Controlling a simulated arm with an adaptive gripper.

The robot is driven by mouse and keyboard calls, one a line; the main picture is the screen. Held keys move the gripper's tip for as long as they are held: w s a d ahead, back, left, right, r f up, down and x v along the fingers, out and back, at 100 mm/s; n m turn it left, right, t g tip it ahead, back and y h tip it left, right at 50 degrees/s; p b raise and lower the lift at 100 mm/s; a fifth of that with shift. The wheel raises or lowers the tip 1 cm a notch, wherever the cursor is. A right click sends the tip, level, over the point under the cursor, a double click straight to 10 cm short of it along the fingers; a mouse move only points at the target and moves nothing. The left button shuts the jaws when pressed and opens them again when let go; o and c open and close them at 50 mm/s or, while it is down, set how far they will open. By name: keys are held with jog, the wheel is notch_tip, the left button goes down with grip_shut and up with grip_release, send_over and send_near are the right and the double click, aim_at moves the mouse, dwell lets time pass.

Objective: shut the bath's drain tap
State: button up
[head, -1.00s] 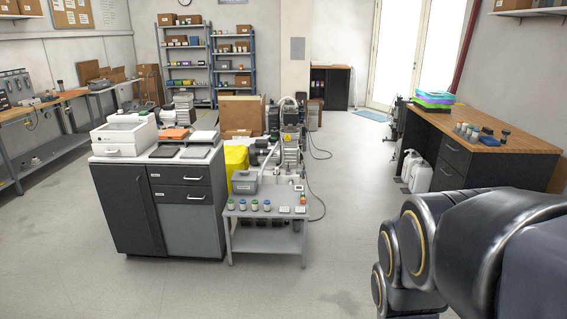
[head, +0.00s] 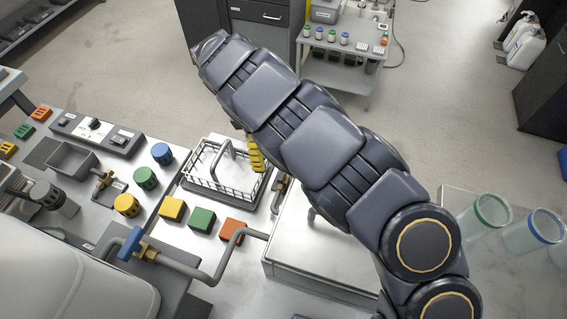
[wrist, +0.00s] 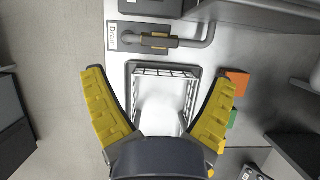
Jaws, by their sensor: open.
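The bath (head: 232,195) is a steel tank with a wire basket (head: 207,178) in it; the basket also shows in the wrist view (wrist: 188,92). The drain tap (wrist: 157,42) is a brass body with a dark lever beside a label reading "Drain" (wrist: 112,37), at the top of the wrist view. The lever appears to lie along the grey pipe. Brass beside the bath, partly behind my arm in the head view, looks like this tap (head: 280,186). My gripper (wrist: 161,76) is open and empty over the basket, its yellow fingers spread, apart from the tap.
A blue-handled tap (head: 131,244) with a bent grey pipe stands at the front left. Glass jars (head: 488,214) stand at right.

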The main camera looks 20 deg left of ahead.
aim_at(282, 172)
jog(key=x, duration=0.8)
jog(key=shift+s+a, duration=0.1)
jog(key=shift+a, duration=0.05)
jog(key=c, duration=1.2)
